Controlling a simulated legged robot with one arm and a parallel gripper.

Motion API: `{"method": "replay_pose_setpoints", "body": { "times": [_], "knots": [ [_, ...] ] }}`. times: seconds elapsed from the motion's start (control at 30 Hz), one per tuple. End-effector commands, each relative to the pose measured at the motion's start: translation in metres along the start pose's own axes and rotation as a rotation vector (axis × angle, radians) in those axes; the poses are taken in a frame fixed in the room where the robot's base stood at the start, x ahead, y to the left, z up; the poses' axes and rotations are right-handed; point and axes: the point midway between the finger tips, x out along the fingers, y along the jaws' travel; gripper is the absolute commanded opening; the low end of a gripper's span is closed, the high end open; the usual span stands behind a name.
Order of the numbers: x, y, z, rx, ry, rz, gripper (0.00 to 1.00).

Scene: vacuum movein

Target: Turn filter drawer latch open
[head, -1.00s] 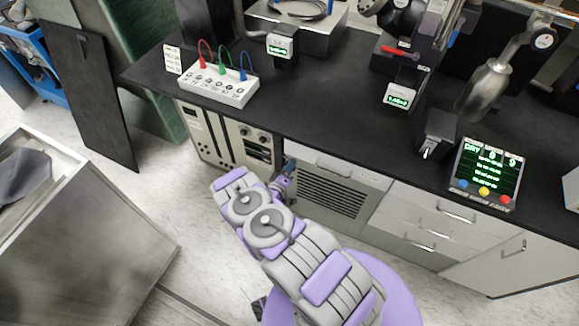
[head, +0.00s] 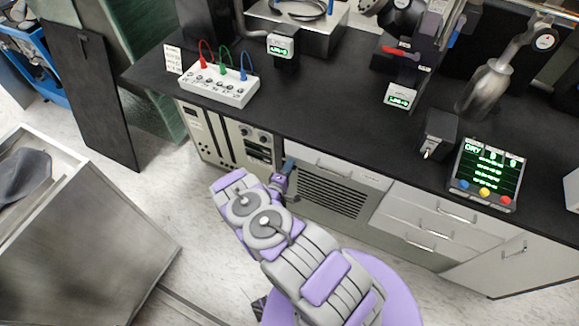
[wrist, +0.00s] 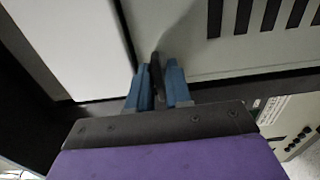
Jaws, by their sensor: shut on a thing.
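My gripper (wrist: 157,88) shows in the wrist view with its two blue fingers shut on a thin dark latch (wrist: 156,68) that stands between them. The latch sits at the edge of a pale panel beside a dark gap, close to a vent grille. In the head view my gripper (head: 289,168) is at the left edge of the cabinet front with the slotted vent (head: 330,193), just below the bench top. The fingers and the latch are mostly hidden there by my arm.
The black bench top (head: 330,120) overhangs the cabinets. A beige instrument panel (head: 225,135) is left of my gripper. Drawers (head: 440,215) stand to the right.

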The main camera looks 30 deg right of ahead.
Motion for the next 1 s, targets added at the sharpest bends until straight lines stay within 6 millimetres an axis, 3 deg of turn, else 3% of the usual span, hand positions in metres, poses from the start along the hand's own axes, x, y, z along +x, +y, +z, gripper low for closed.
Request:
{"method": "replay_pose_setpoints", "body": {
  "times": [0.3,0.33,0.47,0.77,1.0],
  "knots": [
    [-0.002,-0.002,-0.003,-0.001,0.008,-0.005,0.00],
    [-0.002,-0.002,-0.003,-0.001,0.008,-0.005,0.21],
    [-0.001,-0.002,-0.002,0.000,0.006,-0.004,0.33],
    [-0.003,0.000,0.000,0.000,0.002,-0.002,0.34],
    [-0.036,0.001,-0.001,-0.001,0.006,-0.002,0.34]
  ]
}}
